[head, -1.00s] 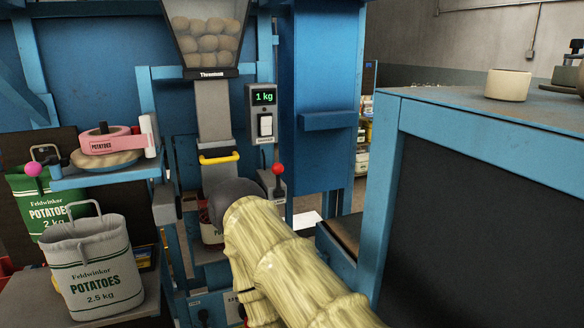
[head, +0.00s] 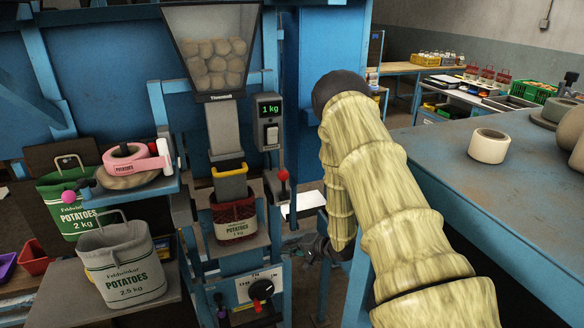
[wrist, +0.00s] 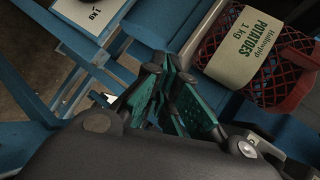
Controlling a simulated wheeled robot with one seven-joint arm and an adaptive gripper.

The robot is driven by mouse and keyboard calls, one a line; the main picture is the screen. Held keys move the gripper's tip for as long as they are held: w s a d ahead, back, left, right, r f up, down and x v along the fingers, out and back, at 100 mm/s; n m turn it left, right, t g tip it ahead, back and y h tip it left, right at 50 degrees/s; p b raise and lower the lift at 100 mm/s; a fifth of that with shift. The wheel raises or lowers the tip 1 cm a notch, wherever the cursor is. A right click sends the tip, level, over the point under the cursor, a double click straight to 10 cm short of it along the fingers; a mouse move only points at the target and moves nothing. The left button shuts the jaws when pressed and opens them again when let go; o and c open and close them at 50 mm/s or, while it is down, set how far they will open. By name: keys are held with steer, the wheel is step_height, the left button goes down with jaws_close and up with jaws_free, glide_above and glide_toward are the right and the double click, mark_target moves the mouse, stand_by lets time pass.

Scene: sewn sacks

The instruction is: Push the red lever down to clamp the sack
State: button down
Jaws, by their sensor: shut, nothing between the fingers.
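The red lever (head: 283,174) has a round red knob and stands to the right of the filling chute (head: 226,130). A red mesh sack (head: 236,228) with a "Potatoes 1 kg" label sits under the chute mouth, below a yellow handle (head: 229,168). In the wrist view the sack (wrist: 245,55) lies at the upper right. My gripper (head: 318,250) is to the right of the sack and below the lever, apart from both. Its teal fingers (wrist: 165,75) are shut and empty. The lever cannot be made out in the wrist view.
A blue bench (head: 445,170) with a white roll (head: 489,146) stands close at the right, beside my arm. A grey 2.5 kg sack (head: 122,265) stands on a shelf at the left. A panel with a black and red knob (head: 262,289) is below the sack.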

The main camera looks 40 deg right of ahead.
mark_target(283, 185)
steer(key=w+d+r+y+p, duration=0.1)
steer(key=d+r+p, duration=0.1)
steer(key=d+r, duration=0.3)
steer(key=d+r+m+t+y+p, duration=0.1)
steer(key=d+r, duration=0.4)
steer(key=r, duration=0.6)
steer(key=w+d+r+y+p, duration=0.1)
steer(key=d+r+p, duration=0.3)
steer(key=r, duration=0.5)
steer(key=shift+w+d+m+t+y, duration=0.3)
steer(key=shift+w+d+m+y, duration=0.1)
steer(key=shift+y, duration=0.1)
steer(key=w+a+f+b, duration=0.1)
steer(key=w+a+b, duration=0.4)
steer(key=a, duration=0.3)
steer(key=shift+w+b, duration=0.15)
steer(key=shift+b, duration=0.65)
